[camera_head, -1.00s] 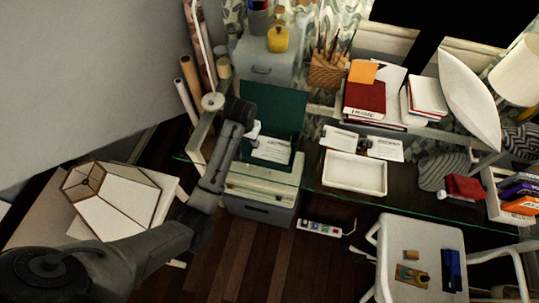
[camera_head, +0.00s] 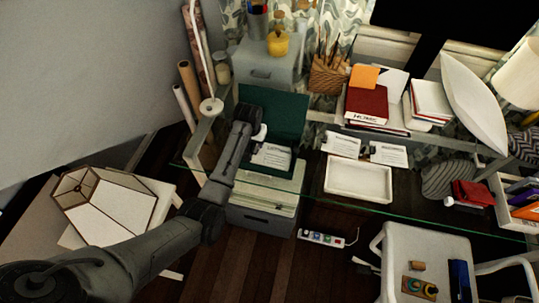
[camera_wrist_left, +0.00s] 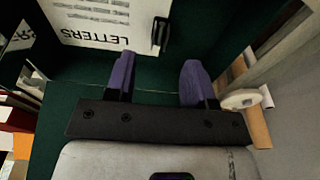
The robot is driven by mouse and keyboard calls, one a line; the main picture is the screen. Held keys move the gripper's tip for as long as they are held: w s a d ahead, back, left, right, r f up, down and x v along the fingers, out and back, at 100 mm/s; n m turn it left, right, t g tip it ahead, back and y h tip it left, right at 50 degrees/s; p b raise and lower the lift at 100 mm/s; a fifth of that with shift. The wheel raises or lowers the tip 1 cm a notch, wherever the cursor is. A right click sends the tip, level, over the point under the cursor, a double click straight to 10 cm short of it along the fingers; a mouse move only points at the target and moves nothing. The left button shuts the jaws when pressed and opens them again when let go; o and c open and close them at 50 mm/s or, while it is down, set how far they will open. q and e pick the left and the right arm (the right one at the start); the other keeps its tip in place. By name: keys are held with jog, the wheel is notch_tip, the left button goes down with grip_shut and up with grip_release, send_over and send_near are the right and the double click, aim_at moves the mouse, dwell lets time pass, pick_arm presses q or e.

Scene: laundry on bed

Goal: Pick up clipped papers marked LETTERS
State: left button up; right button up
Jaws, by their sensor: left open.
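The clipped papers marked LETTERS (camera_wrist_left: 95,18) lie on a dark green surface at the top of the left wrist view. The lettering appears upside down, and a black clip (camera_wrist_left: 160,33) sits at their edge. In the head view white papers (camera_head: 271,156) lie in the open dark green case (camera_head: 272,106). My left gripper (camera_wrist_left: 157,80) is open, with its two purple fingers apart and nothing between them. The clip shows beyond the gap between the fingertips. In the head view the left gripper (camera_head: 262,134) is over the papers, partly hidden by the wrist. My right gripper is not in view.
Two more paper sheets (camera_head: 342,144) (camera_head: 388,153) lie right of the case, behind a white tray (camera_head: 358,180). A glass desk edge runs across the front. A grey box (camera_head: 268,66) with a yellow jar stands behind. Rolled tubes (camera_head: 185,80) stand to the left.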

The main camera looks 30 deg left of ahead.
aim_at(255, 150)
pick_arm(q)
jog(key=shift+w+a+f+b, duration=0.1)
jog(key=shift+w+f+b, duration=0.1)
jog(key=shift+f, duration=1.1)
jog(key=shift+w+f+b, duration=0.15)
jog(key=shift+w+f, duration=0.05)
jog(key=shift+f, duration=1.05)
jog(key=shift+c, duration=0.3)
grip_shut()
